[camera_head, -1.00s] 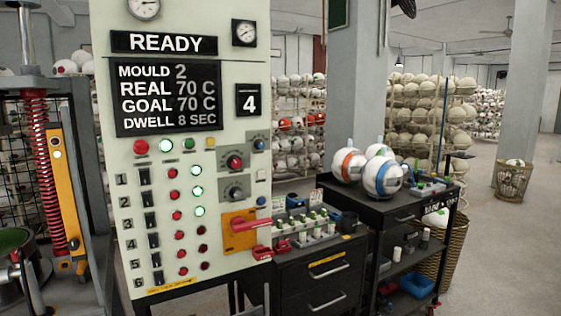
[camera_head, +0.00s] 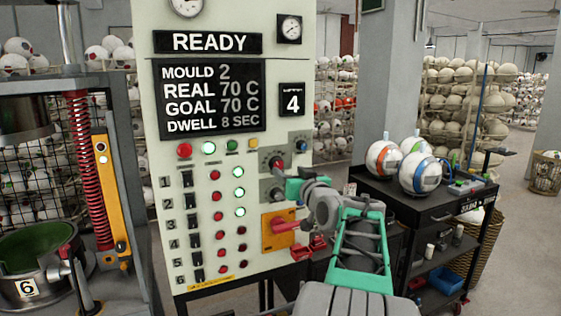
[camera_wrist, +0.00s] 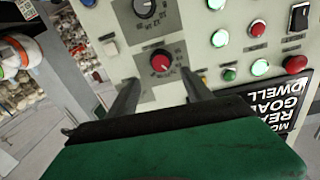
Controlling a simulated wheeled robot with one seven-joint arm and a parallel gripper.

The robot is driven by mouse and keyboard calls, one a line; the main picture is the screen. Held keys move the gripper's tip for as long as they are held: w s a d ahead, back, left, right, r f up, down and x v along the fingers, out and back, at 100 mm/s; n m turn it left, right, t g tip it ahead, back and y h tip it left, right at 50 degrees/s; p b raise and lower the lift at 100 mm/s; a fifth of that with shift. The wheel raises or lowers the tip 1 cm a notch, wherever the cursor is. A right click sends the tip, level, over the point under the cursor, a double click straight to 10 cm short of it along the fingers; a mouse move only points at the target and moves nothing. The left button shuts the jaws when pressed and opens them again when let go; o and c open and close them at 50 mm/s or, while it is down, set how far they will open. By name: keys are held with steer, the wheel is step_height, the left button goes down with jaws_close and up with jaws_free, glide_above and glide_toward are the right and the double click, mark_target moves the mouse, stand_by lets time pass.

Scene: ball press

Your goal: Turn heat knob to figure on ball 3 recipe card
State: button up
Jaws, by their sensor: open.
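The control panel (camera_head: 210,130) reads READY, mould 2, real 70 C, goal 70 C, dwell 8 sec. A red-capped dial knob (camera_head: 276,162) is at its right side; a second dial knob (camera_head: 274,194) is below, partly hidden by my gripper (camera_head: 291,186). In the wrist view, which is upside down, my gripper (camera_wrist: 160,80) is open. Its fingers point towards the panel, one either side of the red-capped knob (camera_wrist: 160,62) in the picture; contact cannot be told. The second knob (camera_wrist: 145,8) is at the top edge. No recipe card for ball 3 is readable.
A black cart (camera_head: 400,205) with balls stands at right, the press with a mould (camera_head: 40,265) at left.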

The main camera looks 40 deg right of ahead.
mark_target(279, 164)
steer(key=p+x, duration=0.2)
steer(key=x, duration=0.5)
steer(key=shift+w+a+f+p, duration=0.1)
steer(key=shift+w+a+p, duration=0.1)
steer(key=shift+p, duration=0.15)
jaws_close()
